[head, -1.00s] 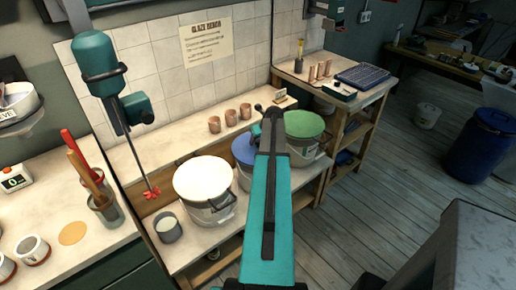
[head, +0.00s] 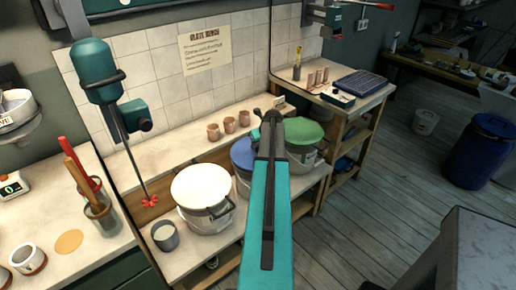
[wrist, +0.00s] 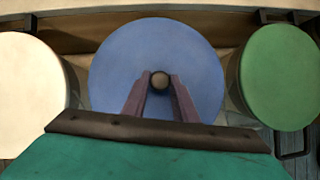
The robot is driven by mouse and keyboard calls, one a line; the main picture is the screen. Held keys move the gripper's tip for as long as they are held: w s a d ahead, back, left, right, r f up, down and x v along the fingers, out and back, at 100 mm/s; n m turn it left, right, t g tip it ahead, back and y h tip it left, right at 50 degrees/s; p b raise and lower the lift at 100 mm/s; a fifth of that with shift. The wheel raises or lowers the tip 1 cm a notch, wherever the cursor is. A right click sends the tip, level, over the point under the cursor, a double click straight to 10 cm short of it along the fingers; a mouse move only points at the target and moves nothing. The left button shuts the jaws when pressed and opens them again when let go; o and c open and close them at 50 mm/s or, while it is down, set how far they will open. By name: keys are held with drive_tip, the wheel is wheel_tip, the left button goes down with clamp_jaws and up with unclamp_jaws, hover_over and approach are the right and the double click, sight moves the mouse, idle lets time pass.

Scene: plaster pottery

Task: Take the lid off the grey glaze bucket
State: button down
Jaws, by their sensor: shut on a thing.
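A round blue lid (wrist: 125,60) with a small dark knob (wrist: 159,79) fills the middle of the wrist view. My gripper (wrist: 160,86) is shut on this knob, with one finger on each side. In the head view the same blue lid (head: 243,154) shows in part on a pale grey bucket (head: 243,184), partly behind my arm. I see no clear gap between lid and bucket. The fingers are hidden by my arm in the head view. None of the bucket labels can be read for a glaze name.
A bucket with a cream lid (head: 200,186) stands close on the left, and one with a green lid (head: 304,132) close on the right. Small clay cups (head: 229,125) stand on the ledge behind. A mixer (head: 97,75) hangs at the left.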

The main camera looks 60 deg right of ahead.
drive_tip(key=shift+r, duration=0.45)
drive_tip(key=s+a+r+b, duration=0.1)
drive_tip(key=s+a+b, duration=0.1)
drive_tip(key=s+a, duration=0.2)
drive_tip(key=s+a+r+b, duration=0.1)
drive_tip(key=s+a, duration=0.3)
drive_tip(key=s, duration=0.5)
drive_tip(key=shift+s+a+r+b, duration=0.25)
drive_tip(key=shift+r+b, duration=0.05)
drive_tip(key=shift+b, duration=0.35)
